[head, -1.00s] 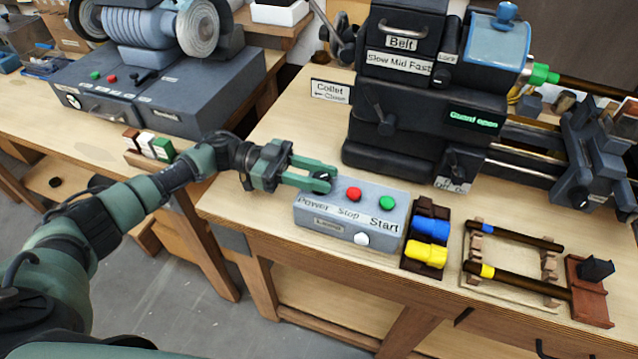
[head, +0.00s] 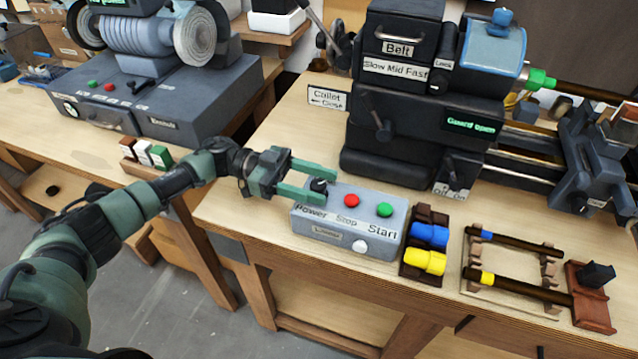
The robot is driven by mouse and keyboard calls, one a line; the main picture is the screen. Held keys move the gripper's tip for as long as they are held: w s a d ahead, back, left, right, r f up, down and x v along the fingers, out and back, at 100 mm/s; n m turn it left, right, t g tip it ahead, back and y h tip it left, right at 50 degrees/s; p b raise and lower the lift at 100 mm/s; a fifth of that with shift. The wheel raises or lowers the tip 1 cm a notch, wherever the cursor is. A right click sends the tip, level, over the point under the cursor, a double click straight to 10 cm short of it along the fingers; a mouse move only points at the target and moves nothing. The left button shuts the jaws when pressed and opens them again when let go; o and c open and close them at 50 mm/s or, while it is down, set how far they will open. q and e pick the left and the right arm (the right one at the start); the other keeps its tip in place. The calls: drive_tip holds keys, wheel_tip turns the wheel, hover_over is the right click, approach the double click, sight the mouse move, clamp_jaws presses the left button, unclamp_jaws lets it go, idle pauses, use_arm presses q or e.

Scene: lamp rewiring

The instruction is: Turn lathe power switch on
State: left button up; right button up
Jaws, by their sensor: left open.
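The lathe control box (head: 345,225) is grey and sits near the bench's front edge, labelled Power, Stop and Start. The black power switch (head: 319,185) stands at the box's left end. The red stop button (head: 351,200) and green start button (head: 384,209) are to its right. My left gripper (head: 324,187) is open, its two green fingers on either side of the power switch. I cannot tell whether a finger touches it. The dark lathe (head: 425,130) stands behind the box, with a lit green display reading "Guard open". My right gripper is not in view.
A tray with blue and yellow pieces (head: 428,247) stands right of the box. A wooden rack with dark rods (head: 515,270) lies farther right. A buffing machine (head: 150,90) stands on the left bench. Bare bench lies left of the lathe.

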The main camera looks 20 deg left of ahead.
sight(311, 183)
use_arm(q)
drive_tip(key=a, duration=0.2)
drive_tip(key=a+b, duration=0.1)
drive_tip(key=a, duration=0.1)
drive_tip(key=a+b, duration=0.1)
drive_tip(key=a, duration=0.1)
drive_tip(key=shift+w+a+f, duration=0.15)
drive_tip(key=shift+w+a, duration=0.05)
drive_tip(key=shift+w, duration=0.05)
drive_tip(key=shift+a, duration=0.5)
